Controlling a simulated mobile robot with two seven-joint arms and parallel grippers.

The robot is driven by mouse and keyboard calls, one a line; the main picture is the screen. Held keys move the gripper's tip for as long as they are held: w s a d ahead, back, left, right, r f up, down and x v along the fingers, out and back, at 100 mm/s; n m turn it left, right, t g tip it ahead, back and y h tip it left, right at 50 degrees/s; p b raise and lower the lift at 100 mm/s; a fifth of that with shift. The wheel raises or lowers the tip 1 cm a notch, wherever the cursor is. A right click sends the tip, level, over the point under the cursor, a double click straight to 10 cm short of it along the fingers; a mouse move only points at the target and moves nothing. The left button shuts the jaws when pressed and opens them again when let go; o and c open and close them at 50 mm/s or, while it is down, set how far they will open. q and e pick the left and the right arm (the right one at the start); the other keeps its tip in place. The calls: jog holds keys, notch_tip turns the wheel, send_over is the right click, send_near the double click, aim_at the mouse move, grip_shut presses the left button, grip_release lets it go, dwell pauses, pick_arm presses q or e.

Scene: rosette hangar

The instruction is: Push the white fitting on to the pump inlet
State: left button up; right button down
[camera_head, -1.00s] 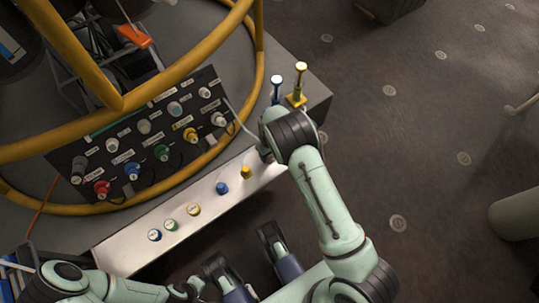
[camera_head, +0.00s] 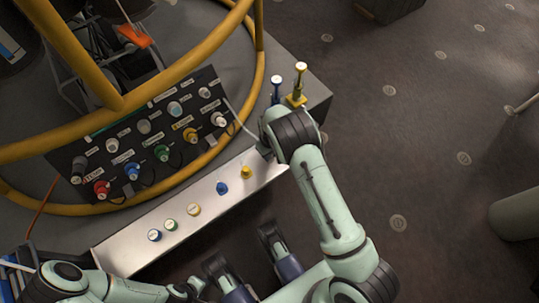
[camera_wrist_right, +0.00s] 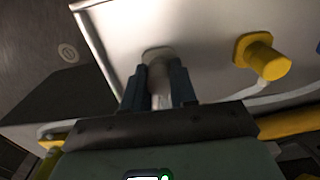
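The white fitting (camera_wrist_right: 158,56) shows in the right wrist view, upright near one end of the pale tray (camera_wrist_right: 205,65). My right gripper (camera_wrist_right: 158,78) has a dark finger on each side of it, with no gap visible, and looks shut on it. In the head view my right arm hides this fitting; the right hand (camera_head: 265,152) is barely visible at the tray's right end. The dark panel (camera_head: 135,160) carries several coloured and white ports with labels too small to read, so I cannot tell which is the pump inlet.
A yellow fitting (camera_wrist_right: 264,56) stands beside the white one. A blue fitting (camera_head: 222,188) and several others stand further left along the tray. Yellow tubular rails (camera_head: 110,98) surround the panel. Two posts (camera_head: 298,85) stand at the platform corner. Open floor lies right.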

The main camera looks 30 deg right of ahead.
jog(key=shift+r, duration=0.1)
jog(key=shift+r+p, duration=1.85)
jog(key=shift+r, duration=1.1)
jog(key=shift+w, duration=0.1)
jog(key=w+a+r+t+y, duration=0.1)
jog(key=w+a+r+t, duration=0.5)
jog(key=r, duration=0.3)
jog(key=w+a+r+t, duration=0.5)
jog(key=w+r+t, duration=0.1)
jog(key=w+r, duration=0.25)
jog(key=shift+x, duration=2.7)
jog(key=shift+w+d+f+b, duration=0.2)
jog(key=shift+f+b, duration=0.1)
jog(key=shift+b, duration=0.15)
